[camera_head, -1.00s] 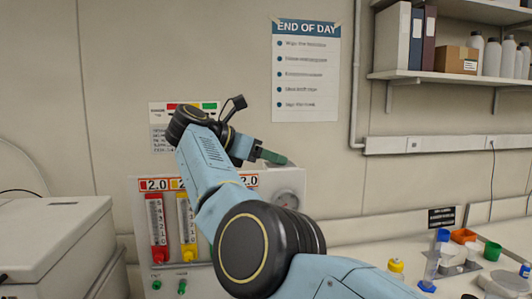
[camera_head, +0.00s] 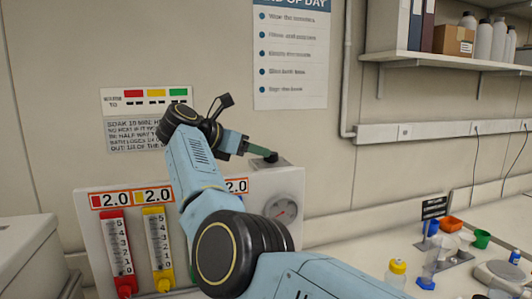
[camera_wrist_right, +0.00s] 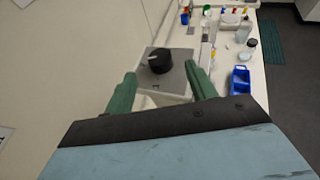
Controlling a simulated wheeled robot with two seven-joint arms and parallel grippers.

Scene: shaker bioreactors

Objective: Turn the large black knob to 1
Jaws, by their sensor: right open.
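The large black knob (camera_head: 271,157) sits on a grey plate on top of the white gas panel, at its right end. In the right wrist view the knob (camera_wrist_right: 160,61) is round and black with a pale pointer mark. My right gripper (camera_wrist_right: 161,73) is open, with its green fingers on either side of the knob in that view and nothing between them. In the head view the right gripper (camera_head: 257,150) reaches toward the knob from the left; I cannot tell whether it touches. Any numbers around the knob are too small to read. My left gripper is not in view.
The gas panel (camera_head: 87,228) carries a red flow tube (camera_head: 118,247), a yellow flow tube (camera_head: 158,245) and a round gauge (camera_head: 281,209). My right arm hides the panel's middle. Bottles and coloured cups stand on the bench at right. A shelf (camera_head: 455,62) hangs above.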

